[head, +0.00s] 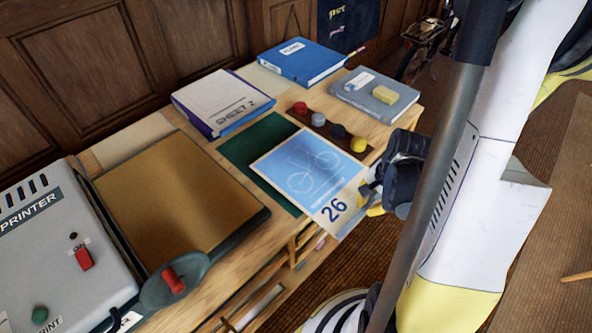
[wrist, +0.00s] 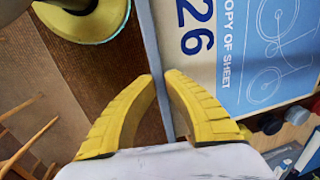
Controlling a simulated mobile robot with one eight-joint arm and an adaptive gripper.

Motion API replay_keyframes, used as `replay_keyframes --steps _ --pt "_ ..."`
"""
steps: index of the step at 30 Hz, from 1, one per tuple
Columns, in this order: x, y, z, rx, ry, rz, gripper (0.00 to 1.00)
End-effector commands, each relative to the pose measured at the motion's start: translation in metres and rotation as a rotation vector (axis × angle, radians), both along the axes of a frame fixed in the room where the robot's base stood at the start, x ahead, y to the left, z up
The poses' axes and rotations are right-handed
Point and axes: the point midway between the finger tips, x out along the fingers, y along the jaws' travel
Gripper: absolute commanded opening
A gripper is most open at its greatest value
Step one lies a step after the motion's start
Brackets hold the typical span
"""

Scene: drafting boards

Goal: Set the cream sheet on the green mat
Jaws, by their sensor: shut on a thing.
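The cream sheet (head: 345,208) has a blue panel with a white bicycle drawing and the number 26. It also shows in the wrist view (wrist: 200,62), where "COPY OF SHEET" can be read. My gripper (head: 371,203) is shut on its near right edge; the yellow fingers also show in the wrist view (wrist: 160,84). The green mat (head: 238,152) lies on the desk, and the sheet covers much of its right part in the head view. The sheet's near end reaches past the desk's front edge. I cannot tell whether the sheet touches the mat.
A rail of round knobs (head: 318,119) lies just behind the sheet. A purple-edged book (head: 215,100), a blue binder (head: 300,58) and a grey book (head: 385,98) stand farther back. A brown board (head: 165,185) and a grey printer (head: 60,245) fill the left.

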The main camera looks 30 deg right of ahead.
Motion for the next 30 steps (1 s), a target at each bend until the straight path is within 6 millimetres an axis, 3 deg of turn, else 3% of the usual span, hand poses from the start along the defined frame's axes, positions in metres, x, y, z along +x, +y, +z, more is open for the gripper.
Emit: replay_keyframes --steps 9,15,21,27,30 --pt "0.091 0.034 0.0 0.0 -0.001 0.01 0.0" --pt "0.133 0.049 -0.001 0.0 0.0 0.007 0.0" --pt "0.147 0.053 -0.002 -0.001 0.0 0.004 0.0" --pt "0.146 0.053 -0.032 0.0 -0.001 0.004 0.0" --pt "0.146 0.053 -0.036 0.0 -0.001 0.004 0.0"
